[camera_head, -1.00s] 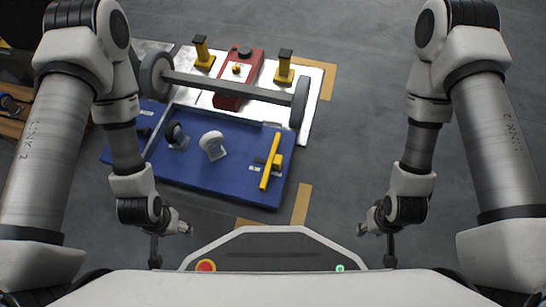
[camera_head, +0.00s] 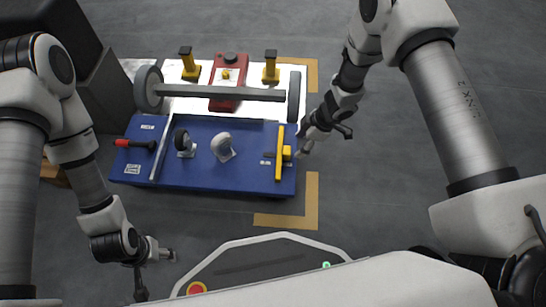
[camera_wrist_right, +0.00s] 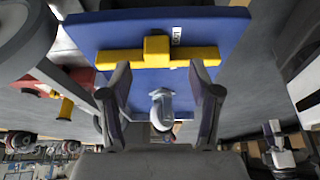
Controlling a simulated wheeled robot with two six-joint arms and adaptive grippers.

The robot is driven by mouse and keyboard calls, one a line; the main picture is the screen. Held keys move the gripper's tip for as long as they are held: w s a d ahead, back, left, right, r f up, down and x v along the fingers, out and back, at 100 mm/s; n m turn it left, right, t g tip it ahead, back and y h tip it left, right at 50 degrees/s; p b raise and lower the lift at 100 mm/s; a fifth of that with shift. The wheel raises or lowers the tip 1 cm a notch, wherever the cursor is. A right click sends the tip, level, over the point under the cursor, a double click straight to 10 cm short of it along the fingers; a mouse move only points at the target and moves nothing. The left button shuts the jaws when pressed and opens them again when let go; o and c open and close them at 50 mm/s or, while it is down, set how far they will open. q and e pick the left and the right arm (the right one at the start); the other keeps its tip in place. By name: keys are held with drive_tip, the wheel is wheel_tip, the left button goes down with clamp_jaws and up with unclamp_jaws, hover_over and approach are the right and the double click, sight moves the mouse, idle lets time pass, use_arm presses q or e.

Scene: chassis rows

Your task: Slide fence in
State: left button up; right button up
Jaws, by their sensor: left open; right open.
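The fence appears to be the yellow T-shaped bar (camera_head: 279,160) at the right end of the blue board (camera_head: 225,182). It also shows across the wrist view (camera_wrist_right: 190,53). My right gripper (camera_head: 302,148) is just right of the bar, over the board's right edge. In the wrist view its fingers (camera_wrist_right: 162,82) are apart with nothing held, and their tips lie just below the yellow bar; contact cannot be told. My left gripper (camera_head: 154,270) is open and empty, low at the left, away from the board.
Two casters (camera_head: 222,147) and a red-handled tool (camera_head: 136,144) sit on the board. The floor to the right is clear.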

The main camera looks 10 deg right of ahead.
sight(284, 153)
drive_tip(key=b+x, duration=0.1)
drive_tip(key=x, duration=0.1)
drive_tip(key=b+x, duration=0.2)
drive_tip(key=x, duration=0.1)
drive_tip(key=b+x, duration=0.1)
drive_tip(key=x, duration=0.1)
drive_tip(key=shift+w+a+f+b, duration=0.1)
drive_tip(key=shift+w+a+b, duration=0.05)
drive_tip(key=shift+w+b, duration=0.2)
use_arm(q)
wheel_tip(284, 153, down, 4)
drive_tip(key=shift+w+f, duration=0.15)
